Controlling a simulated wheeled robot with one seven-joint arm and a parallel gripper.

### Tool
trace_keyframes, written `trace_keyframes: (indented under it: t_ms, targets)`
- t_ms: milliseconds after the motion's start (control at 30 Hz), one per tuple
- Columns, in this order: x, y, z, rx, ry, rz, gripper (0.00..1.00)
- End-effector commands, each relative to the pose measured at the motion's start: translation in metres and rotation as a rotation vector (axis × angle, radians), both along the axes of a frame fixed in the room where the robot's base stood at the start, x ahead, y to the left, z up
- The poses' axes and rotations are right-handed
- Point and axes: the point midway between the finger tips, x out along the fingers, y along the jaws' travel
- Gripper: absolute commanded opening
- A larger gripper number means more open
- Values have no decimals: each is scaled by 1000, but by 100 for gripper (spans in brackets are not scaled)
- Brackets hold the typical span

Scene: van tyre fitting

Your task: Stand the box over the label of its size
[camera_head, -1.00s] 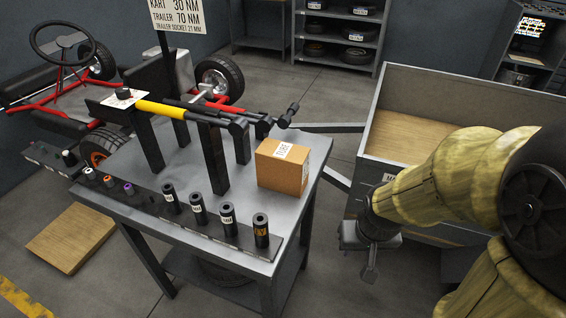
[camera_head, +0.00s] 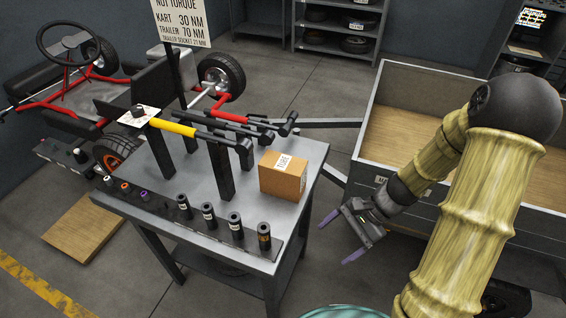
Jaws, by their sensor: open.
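Small labels show on shelf edges at the back (camera_head: 361,24), too small to read. Whether any of them gives the box's size I cannot tell.
Torque wrenches (camera_head: 172,127) lie on a stand left of the box. Several sockets (camera_head: 235,226) line the table's front edge. A trailer (camera_head: 402,97) stands at the right, shelves (camera_head: 338,45) at the back, and a red kart (camera_head: 75,85) at the left.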

Motion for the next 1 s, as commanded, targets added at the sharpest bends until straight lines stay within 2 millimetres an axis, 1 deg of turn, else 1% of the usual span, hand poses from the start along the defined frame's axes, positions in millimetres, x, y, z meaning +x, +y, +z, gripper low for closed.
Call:
trace_keyframes:
  t_ms: [33, 133, 233, 400, 500, 600, 667, 900, 1000]
  targets:
    - [7, 1, 15, 77, 51, -81, 85]
    - [24, 5, 30, 232, 130, -230, 85]
    - [46, 3, 48, 399, 199, -383, 85]
    - [86, -15, 80, 683, 280, -619, 85]
    - [102, -28, 91, 800, 301, -709, 85]
    - [110, -35, 95, 858, 309, -754, 85]
    - [112, -37, 95, 870, 311, -763, 85]
    - [111, -36, 94, 867, 310, -760, 85]
    - [112, -32, 94, 867, 311, -758, 85]
